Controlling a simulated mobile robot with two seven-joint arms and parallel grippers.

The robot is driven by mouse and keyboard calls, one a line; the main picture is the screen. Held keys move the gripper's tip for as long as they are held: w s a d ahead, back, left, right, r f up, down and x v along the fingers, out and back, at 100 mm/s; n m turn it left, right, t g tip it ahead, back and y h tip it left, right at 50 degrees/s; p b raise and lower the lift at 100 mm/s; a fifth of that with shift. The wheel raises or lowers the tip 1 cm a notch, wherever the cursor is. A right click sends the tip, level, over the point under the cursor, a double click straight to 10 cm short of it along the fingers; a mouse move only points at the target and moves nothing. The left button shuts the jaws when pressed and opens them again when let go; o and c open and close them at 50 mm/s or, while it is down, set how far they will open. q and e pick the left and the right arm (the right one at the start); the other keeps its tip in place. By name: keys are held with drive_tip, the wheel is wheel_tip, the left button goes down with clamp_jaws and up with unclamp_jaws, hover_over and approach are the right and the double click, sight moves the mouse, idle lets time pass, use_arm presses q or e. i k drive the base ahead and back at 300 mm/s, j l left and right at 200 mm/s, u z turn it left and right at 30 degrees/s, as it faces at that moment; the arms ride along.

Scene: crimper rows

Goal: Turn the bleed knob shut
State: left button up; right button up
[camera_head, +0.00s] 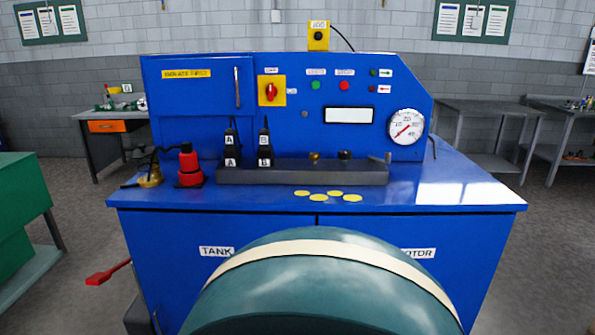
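A blue hydraulic unit (220,225) with an upright back panel fills the middle of the head view. On its top lies a long dark manifold block (290,176). A small brass knob (314,157) and a black knob (345,155) stand on the block, right of its middle. A short grey handle (379,158) is at the block's right end. No readable label shows which knob is the bleed knob, and I cannot tell how far either is turned. Neither of my grippers is in view.
Black couplings (264,150) marked A and B stand on the block's left half. A red bottle-like part (189,168) and a brass fitting (150,177) stand left of it. Several yellow discs (334,194) lie in front. A round gauge (406,127) is on the panel's right.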

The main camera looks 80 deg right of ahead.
sight(314, 156)
drive_tip(key=z, duration=2.6)
